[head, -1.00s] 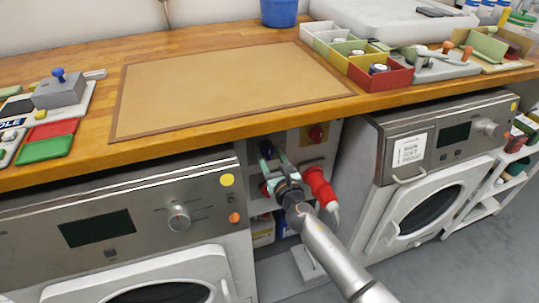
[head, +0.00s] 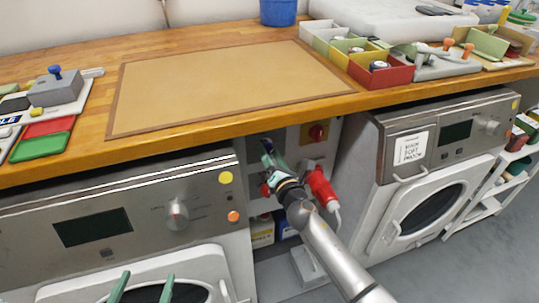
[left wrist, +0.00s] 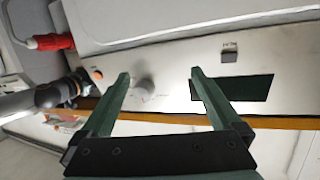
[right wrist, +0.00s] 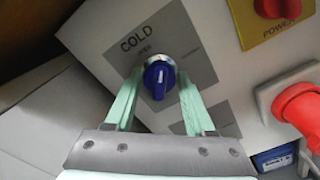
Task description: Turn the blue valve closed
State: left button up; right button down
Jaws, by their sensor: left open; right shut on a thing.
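The blue valve (right wrist: 158,82) is a round knob with a raised grip on a grey plate marked COLD (right wrist: 140,45) in the right wrist view. My right gripper (right wrist: 157,88) is shut on the valve, one finger on each side of it. The valve's raised grip lines up with the fingers and is turned relative to the tilted plate. In the head view my right gripper (head: 271,158) reaches into the gap between two machines and largely hides the valve. My left gripper (head: 142,288) is open and empty in front of the left machine; it also shows in the left wrist view (left wrist: 160,77).
A red power switch (right wrist: 277,6) and a red plug (right wrist: 298,106) are right of the valve. Below the wooden worktop (head: 190,134), the left machine (head: 130,215) and right machine (head: 440,150) flank the gap.

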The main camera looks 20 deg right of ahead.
jog(key=m, duration=0.4)
jog(key=shift+f+m+b, duration=0.2)
jog(key=shift+m+b, duration=0.1)
jog(key=m, duration=0.3)
pick_arm(q)
jog(key=shift+w+d+r+m+t+h, duration=0.1)
jog(key=shift+w+r+m+t+h, duration=0.2)
jog(key=shift+r, duration=0.6)
jog(key=shift+w+a+r+n+t+y, duration=0.1)
jog(key=shift+r+t, duration=0.35)
jog(key=shift+r, duration=0.4)
jog(key=shift+w+d+r+m+t+h, duration=0.1)
jog(key=shift+w+r+m+t+h, duration=0.2)
jog(key=shift+r, duration=0.6)
pick_arm(e)
jog(key=shift+m, duration=1.2)
pick_arm(q)
jog(key=shift+s, duration=0.15)
jog(key=shift+f, duration=0.25)
jog(key=shift+s+f, duration=0.15)
jog(key=shift+f, duration=0.05)
pick_arm(e)
jog(key=shift+c, duration=1.3)
grip_release()
